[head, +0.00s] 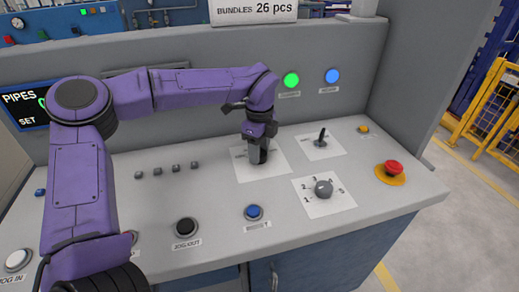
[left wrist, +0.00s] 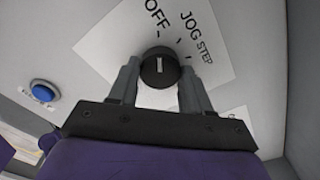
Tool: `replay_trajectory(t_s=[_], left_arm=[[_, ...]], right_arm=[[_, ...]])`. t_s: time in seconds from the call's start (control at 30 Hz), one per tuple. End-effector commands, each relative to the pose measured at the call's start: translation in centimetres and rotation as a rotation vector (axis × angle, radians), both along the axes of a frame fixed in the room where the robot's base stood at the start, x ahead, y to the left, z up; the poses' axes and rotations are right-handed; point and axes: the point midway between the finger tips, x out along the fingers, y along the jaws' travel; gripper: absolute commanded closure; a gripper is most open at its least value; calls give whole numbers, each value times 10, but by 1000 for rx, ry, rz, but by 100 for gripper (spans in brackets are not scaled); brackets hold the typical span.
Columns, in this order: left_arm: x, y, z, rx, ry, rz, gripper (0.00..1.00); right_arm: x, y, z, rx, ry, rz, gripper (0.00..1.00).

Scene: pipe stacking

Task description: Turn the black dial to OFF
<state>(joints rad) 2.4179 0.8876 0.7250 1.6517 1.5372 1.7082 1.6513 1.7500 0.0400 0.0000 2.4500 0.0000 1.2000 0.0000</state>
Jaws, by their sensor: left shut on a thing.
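The black dial (left wrist: 160,70) sits on a white label plate (left wrist: 222,48) that reads OFF, JOG and STEP. A pale pointer mark on the dial runs roughly up and down in the left wrist view. I cannot tell for sure which word it points at. My left gripper (left wrist: 160,88) has one finger on each side of the dial and is shut on it. In the head view my left gripper (head: 258,153) reaches down onto the label plate (head: 278,165) and hides the dial. My right gripper is not in view.
A numbered grey knob (head: 323,188), a black lever (head: 321,138) and a red emergency button (head: 393,168) stand to the right. A blue button (head: 254,212) and a black jog-out button (head: 187,228) are nearer. A green light (head: 291,80) is on the back panel.

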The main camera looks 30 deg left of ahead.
Motion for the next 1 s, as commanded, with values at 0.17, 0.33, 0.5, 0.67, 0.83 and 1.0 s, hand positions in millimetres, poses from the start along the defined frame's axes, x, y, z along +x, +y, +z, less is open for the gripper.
replay_trajectory(t_s=[0.17, 0.33, 0.5, 0.67, 0.83, 1.0], left_arm=[[2, 2, 2, 3, -9, 1, 29], [2, 1, 1, 1, -5, -1, 26], [2, 0, 4, 1, -5, -2, 26], [2, 0, 32, 3, -9, -1, 26], [2, 1, 74, 2, -9, 2, 26], [2, 2, 100, 2, -6, 2, 26]], right_arm=[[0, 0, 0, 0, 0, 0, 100], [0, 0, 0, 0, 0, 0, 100], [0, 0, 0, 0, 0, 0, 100], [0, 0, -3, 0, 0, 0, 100], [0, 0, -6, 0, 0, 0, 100], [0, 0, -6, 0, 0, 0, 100]])
